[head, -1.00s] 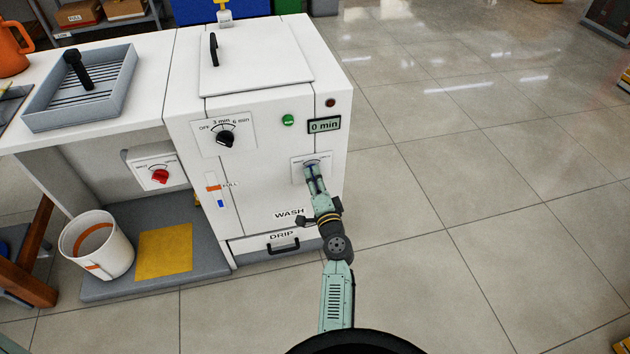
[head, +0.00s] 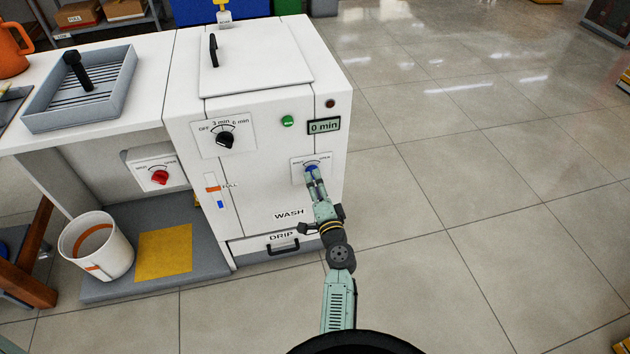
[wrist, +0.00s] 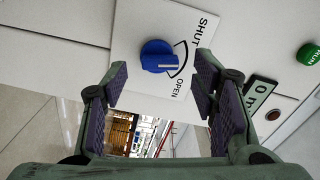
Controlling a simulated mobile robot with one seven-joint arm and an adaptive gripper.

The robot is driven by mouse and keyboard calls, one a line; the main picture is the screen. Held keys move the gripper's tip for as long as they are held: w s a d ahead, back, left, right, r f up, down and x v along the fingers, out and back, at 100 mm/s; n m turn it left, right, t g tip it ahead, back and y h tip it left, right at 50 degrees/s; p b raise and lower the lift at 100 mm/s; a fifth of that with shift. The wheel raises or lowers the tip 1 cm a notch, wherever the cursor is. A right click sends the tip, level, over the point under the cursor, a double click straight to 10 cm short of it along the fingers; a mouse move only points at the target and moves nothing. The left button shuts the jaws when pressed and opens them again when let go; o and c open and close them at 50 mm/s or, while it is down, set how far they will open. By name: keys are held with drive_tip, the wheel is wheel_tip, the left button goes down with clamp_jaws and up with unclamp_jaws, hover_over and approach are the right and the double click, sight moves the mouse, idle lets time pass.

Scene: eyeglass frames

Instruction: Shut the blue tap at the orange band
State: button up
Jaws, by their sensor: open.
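The blue tap (head: 312,168) is a round knob on a white plate on the machine's front. In the wrist view the blue tap (wrist: 158,56) has a pale pointer mark turned towards the OPEN end of the SHUT–OPEN arc. My gripper (head: 314,181) is open just in front of and below the tap. In the wrist view its fingers (wrist: 160,82) are spread apart with nothing between them, and the tap appears beyond the tips. The level gauge (head: 215,190) shows an orange band (head: 213,188) beside FULL, with blue (head: 220,203) below the band.
The machine also carries a black dial (head: 226,139), a green button (head: 288,121), a "0 min" display (head: 324,125) and a drip drawer handle (head: 283,245). A red tap (head: 160,177) and a white bucket (head: 96,245) are at left.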

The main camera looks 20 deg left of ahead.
drive_tip(key=shift+v, duration=2.7)
idle(5.3)
